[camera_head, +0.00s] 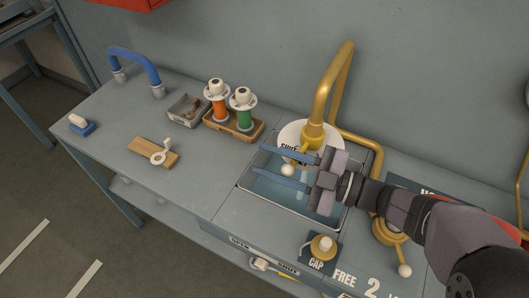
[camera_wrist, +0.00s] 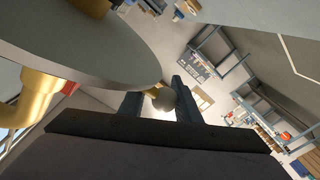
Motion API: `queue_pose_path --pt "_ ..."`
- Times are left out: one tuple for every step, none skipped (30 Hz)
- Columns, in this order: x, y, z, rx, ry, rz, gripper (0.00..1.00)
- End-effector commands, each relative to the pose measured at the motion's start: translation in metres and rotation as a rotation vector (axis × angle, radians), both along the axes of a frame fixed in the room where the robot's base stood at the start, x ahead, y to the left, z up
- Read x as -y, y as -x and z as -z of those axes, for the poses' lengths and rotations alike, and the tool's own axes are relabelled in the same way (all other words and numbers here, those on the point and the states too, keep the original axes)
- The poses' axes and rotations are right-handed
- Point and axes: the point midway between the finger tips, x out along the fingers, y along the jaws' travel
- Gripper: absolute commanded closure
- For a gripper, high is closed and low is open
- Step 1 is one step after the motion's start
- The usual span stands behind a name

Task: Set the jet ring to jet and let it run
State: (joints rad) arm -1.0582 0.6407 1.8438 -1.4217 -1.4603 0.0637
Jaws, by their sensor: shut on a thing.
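The jet ring is a pale round disc (camera_head: 295,131) around the base of the gold spout (camera_head: 321,100). Lettering that looks like "SHUT" shows on its front, partly hidden by my gripper. A short gold stem with a pale ball knob (camera_head: 287,170) sticks out below the disc, over the sink. My gripper (camera_head: 258,158) reaches in from the right, and its two blue fingers are shut on the knob. In the wrist view the knob (camera_wrist: 164,99) sits between the fingers, and the disc's edge (camera_wrist: 120,55) is close on the left. Any other marking on the disc is hidden.
The sink (camera_head: 270,200) holds bluish water under my gripper. A gold cap (camera_head: 322,246) and a gold valve with a ball lever (camera_head: 404,270) stand at the front right. Orange (camera_head: 217,103) and green (camera_head: 243,110) cylinders stand in a wooden tray. The left counter has free room.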

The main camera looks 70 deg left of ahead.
Motion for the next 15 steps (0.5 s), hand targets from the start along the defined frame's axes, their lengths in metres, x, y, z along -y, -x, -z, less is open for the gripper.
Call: queue_pose_path --pt "0.003 -0.003 0.008 -0.002 0.021 -0.016 1.0" --pt "0.004 -0.003 0.008 -0.002 0.019 -0.03 1.0" --pt "0.006 -0.004 0.009 -0.001 0.021 -0.046 1.0" --pt "0.007 -0.004 0.009 -0.001 0.021 -0.055 1.0" --pt "0.008 -0.005 0.008 -0.003 0.021 -0.064 1.0" --pt "0.009 -0.005 0.008 -0.001 0.022 -0.076 1.0" --pt "0.01 -0.005 0.008 -0.001 0.022 -0.083 1.0" --pt "0.011 -0.005 0.008 -0.001 0.021 -0.088 1.0" --pt "0.011 -0.006 0.008 -0.001 0.021 -0.094 1.0" --pt "0.012 -0.006 0.008 -0.002 0.021 -0.098 1.0" --pt "0.012 -0.005 0.008 -0.001 0.022 -0.101 1.0" --pt "0.012 -0.005 0.008 -0.002 0.023 -0.104 1.0" --pt "0.013 -0.005 0.008 -0.002 0.022 -0.106 1.0" --pt "0.013 -0.005 0.008 -0.002 0.023 -0.107 1.0" --pt "0.013 -0.005 0.008 -0.003 0.023 -0.107 1.0"
